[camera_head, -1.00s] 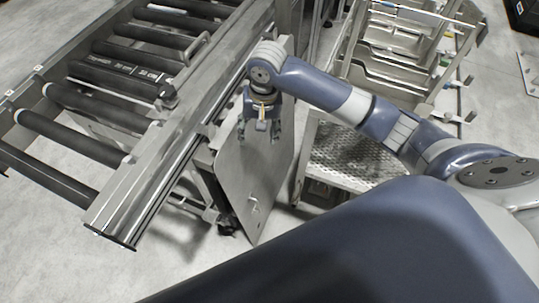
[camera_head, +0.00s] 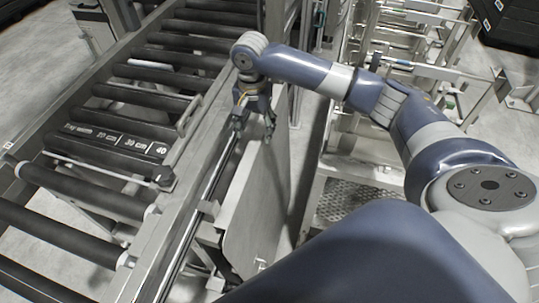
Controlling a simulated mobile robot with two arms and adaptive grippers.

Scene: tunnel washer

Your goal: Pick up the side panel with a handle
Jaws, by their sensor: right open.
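The side panel (camera_head: 262,205) is a flat grey metal plate standing roughly upright beside the roller conveyor. A small handle (camera_head: 261,264) shows near its lower end. My right gripper (camera_head: 254,132) is open and points down at the panel's upper edge, with one finger toward the conveyor side and the other over the panel side. I cannot tell whether the fingers straddle the edge or touch it. Nothing shows held between them. The panel's lowest part is hidden behind my own blue body. My left gripper is not in view.
The roller conveyor (camera_head: 150,262) with dark rollers and a metal side rail runs along the left. A bent handle (camera_head: 189,113) sits on that rail. A metal frame with a perforated step (camera_head: 345,203) stands right of the panel, with racks behind it.

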